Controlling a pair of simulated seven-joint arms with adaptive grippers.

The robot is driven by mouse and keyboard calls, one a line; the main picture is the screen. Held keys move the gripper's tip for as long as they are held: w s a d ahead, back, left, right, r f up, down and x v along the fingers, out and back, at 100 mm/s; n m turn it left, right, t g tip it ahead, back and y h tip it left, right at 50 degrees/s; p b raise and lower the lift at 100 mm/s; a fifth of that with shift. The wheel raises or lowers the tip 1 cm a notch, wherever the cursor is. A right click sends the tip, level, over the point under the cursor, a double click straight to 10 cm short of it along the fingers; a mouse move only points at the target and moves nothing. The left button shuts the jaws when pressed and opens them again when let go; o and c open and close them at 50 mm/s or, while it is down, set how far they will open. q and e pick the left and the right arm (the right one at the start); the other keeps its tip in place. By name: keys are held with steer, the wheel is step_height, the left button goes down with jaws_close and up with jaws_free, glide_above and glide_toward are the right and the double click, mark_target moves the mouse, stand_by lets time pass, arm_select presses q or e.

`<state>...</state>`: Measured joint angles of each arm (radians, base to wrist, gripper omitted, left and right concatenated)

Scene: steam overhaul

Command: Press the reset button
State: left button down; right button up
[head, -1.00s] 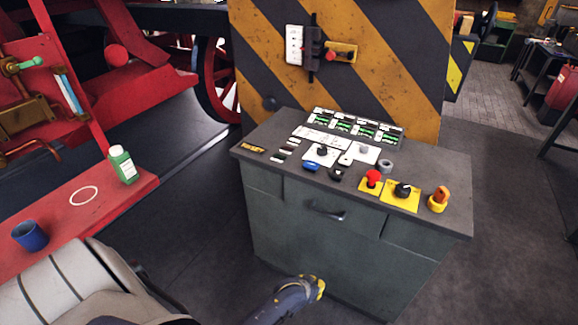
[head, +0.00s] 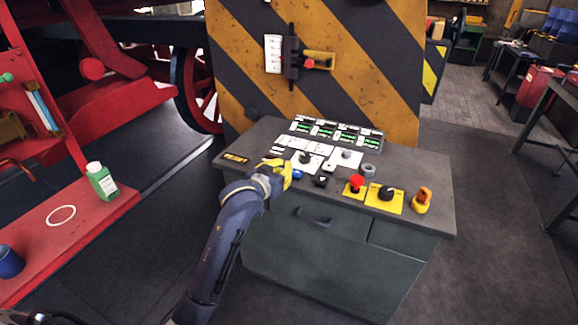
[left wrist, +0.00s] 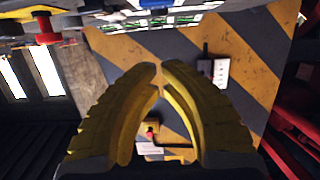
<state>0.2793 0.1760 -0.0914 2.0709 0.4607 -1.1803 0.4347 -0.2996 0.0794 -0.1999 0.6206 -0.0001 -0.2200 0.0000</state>
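The console (head: 405,225) stands at the middle with controls on its sloped top. My left gripper (head: 285,172) is over the front left of the console top, close to the blue button and partly covering that area. Contact cannot be told. In the left wrist view its yellow fingers (left wrist: 160,66) nearly meet at the tips, with nothing between them. My right gripper is not in view.
A red mushroom button (head: 356,183), a black rotary switch (head: 387,194) and an orange knob (head: 423,197) stand right of the blue button. A striped wall (head: 370,100) rises behind. A green bottle (head: 102,182) stands on the red bench (head: 95,222) at left.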

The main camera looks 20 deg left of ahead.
arm_select(q)
steer(key=shift+a+r, duration=0.1)
steer(key=shift+r, duration=0.2)
steer(key=shift+w, duration=0.1)
glide_above(294, 172)
step_height(294, 172, down, 2)
steer(key=shift+f, duration=0.25)
step_height(294, 172, down, 2)
steer(key=shift+f, duration=1)
steer(key=shift+f, duration=0.1)
